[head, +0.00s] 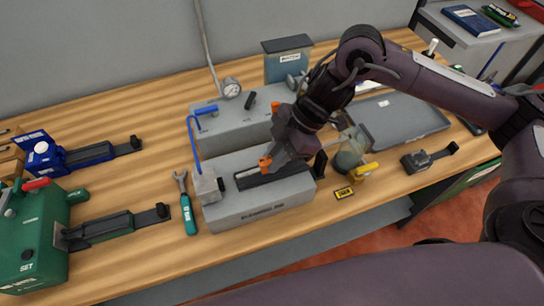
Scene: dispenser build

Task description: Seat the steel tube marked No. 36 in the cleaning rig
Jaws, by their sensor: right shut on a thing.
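The grey block with a blue hose, a black channel on top and lettering too small to read on its front looks like the cleaning rig (262,207). It stands at the middle of the bench. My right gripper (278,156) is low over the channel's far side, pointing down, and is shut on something. The held thing is mostly hidden by the gripper; an orange part shows at its tip. I cannot make out a steel tube or a No. 36 mark, or whether the held thing touches the channel. My left gripper is out of view.
A second grey block (228,131) stands behind the rig. A green-handled wrench (187,208) lies to its left, beside a green machine (30,240) and a blue one (62,156). A grey tray (405,118) and a small black fixture (425,159) are right.

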